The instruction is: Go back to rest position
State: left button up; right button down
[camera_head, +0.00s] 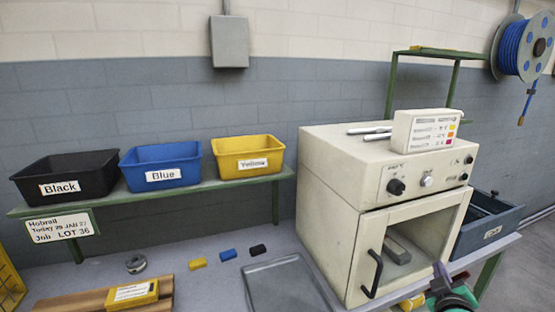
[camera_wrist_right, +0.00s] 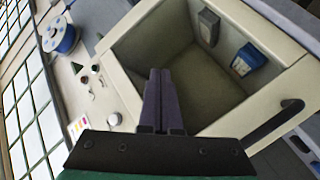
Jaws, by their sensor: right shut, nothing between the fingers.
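My right gripper (camera_head: 439,270) is at the lower right of the head view, in front of the white oven (camera_head: 335,200). Its two dark fingers (camera_wrist_right: 160,75) are together with nothing between them in the right wrist view. They point at the oven's front and overlap its opening in that view. The oven's inside is visible, with a grey block (camera_head: 398,248) in it; whether a clear door covers the front I cannot tell. The black door handle (camera_head: 373,274) is at the left of the front. My left gripper is not in view.
Black (camera_head: 66,177), blue (camera_head: 160,165) and yellow (camera_head: 247,153) bins stand on a green shelf. Small yellow (camera_head: 198,264), blue (camera_head: 228,254) and black (camera_head: 257,249) pieces lie on the table near a grey tray (camera_head: 285,284). A dark bin (camera_head: 487,224) is right of the oven.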

jog(key=s+a+f+m+g+y, duration=0.1)
jog(key=s+a+f+g+y, duration=0.85)
jog(key=s+a+f, duration=0.95)
jog(key=s+d+f+g+h, duration=0.1)
jog(key=s+f, duration=0.1)
jog(key=f, duration=0.9)
jog(key=s+d+f+g+h, duration=0.1)
jog(key=s+f, duration=0.1)
jog(key=f, duration=1)
jog(key=s+d+f+g, duration=0.1)
jog(key=s+d+f, duration=0.1)
jog(key=s+f, duration=1.2)
jog(key=shift+s+d, duration=0.3)
jog(key=shift+s, duration=0.75)
jog(key=shift+g, duration=0.25)
jog(key=shift+d, duration=0.1)
